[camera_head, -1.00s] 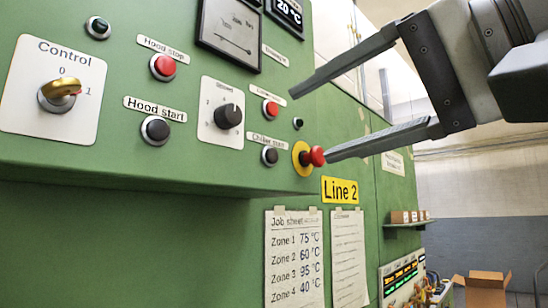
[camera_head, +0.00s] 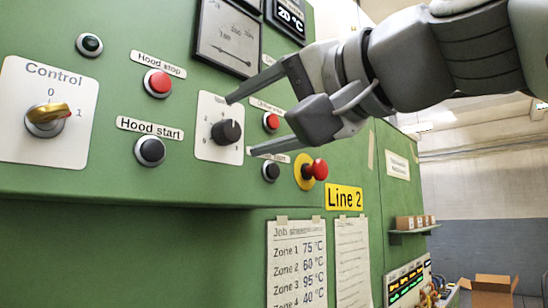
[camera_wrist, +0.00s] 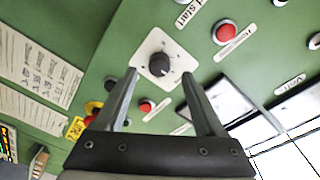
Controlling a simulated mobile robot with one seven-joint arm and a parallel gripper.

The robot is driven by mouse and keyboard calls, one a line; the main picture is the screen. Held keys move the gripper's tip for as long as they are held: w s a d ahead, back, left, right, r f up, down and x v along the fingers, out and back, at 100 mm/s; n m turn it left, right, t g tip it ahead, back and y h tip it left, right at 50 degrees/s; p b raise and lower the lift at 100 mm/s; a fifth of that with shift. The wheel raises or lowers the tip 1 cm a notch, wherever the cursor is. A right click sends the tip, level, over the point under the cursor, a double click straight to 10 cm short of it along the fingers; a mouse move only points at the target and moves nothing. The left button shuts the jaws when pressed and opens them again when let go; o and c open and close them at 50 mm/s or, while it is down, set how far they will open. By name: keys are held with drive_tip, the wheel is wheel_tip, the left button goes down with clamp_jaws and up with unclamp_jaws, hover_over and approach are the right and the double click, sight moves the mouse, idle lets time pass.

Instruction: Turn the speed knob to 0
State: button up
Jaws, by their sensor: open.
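The speed knob (camera_head: 227,132) is a black dial on a white plate with small scale marks, on the green panel. In the wrist view the knob (camera_wrist: 159,64) lies ahead of the fingertips, roughly midway between them. My gripper (camera_head: 238,126) is open and empty, its two fingers reaching from the right towards the white plate, one tip above the knob and one below right. The knob appears untouched.
The hood stop (camera_head: 157,83) and hood start (camera_head: 150,151) buttons are left of the knob. A red button (camera_head: 271,122), a black button (camera_head: 271,171) and a red emergency stop (camera_head: 315,169) sit close to the right. The yellow control switch (camera_head: 47,114) is farther left.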

sight(231, 131)
drive_tip(key=shift+p+x, duration=0.35)
drive_tip(key=shift+x, duration=1.75)
clamp_jaws()
